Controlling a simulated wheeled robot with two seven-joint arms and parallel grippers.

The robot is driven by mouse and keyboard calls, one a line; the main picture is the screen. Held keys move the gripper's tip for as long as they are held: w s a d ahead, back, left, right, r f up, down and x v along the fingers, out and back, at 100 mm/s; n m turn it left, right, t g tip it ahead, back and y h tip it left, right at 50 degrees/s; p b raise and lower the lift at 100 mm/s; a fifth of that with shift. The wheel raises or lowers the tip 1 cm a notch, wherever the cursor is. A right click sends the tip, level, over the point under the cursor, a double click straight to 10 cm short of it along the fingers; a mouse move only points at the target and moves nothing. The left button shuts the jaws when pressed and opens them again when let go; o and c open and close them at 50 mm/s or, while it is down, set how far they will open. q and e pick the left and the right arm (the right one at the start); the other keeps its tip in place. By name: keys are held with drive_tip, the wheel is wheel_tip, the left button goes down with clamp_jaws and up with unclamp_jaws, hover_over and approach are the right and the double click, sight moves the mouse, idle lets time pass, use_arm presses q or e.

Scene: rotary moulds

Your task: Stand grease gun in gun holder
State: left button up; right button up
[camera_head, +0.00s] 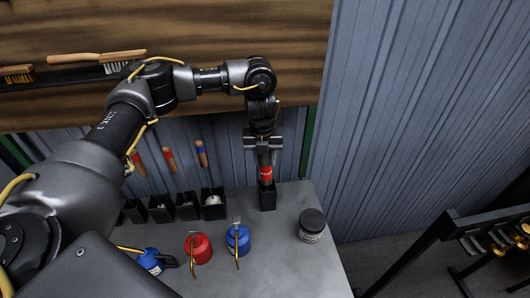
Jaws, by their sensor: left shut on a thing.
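The grease gun (266,173) is dark with a red band and stands upright below my left gripper. My left gripper (264,148) points down and is shut on its upper part. The gun holder (267,198) is a narrow, open-topped black box near the back right of the grey bench. The gun's lower end is at the holder's mouth; I cannot tell how deep it sits, as the holder's wall hides it. My right gripper is not in view.
Several black bins (213,204) stand left of the holder, with handled tools above them. A red can (198,248) and a blue can (238,240) stand in front. A dark-lidded jar (312,225) stands right, near the edge of the bench (285,262). A rack (480,225) is far right.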

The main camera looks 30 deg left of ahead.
sight(265, 173)
use_arm(q)
wheel_tip(265, 173, down, 2)
drive_tip(key=shift+f, duration=0.1)
drive_tip(key=shift+f+b, duration=1.35)
drive_tip(key=shift+f, duration=0.85)
drive_tip(key=o, duration=1.1)
drive_tip(key=shift+c, duration=0.2)
drive_tip(key=r, duration=0.3)
drive_tip(key=r+b, duration=0.1)
drive_tip(key=r, duration=0.3)
drive_tip(key=r+b, duration=0.1)
drive_tip(key=r, duration=0.2)
drive_tip(key=shift+s+a+r, duration=0.2)
drive_tip(key=shift+a+r, duration=0.05)
drive_tip(key=shift+r, duration=0.15)
drive_tip(key=shift+f, duration=0.1)
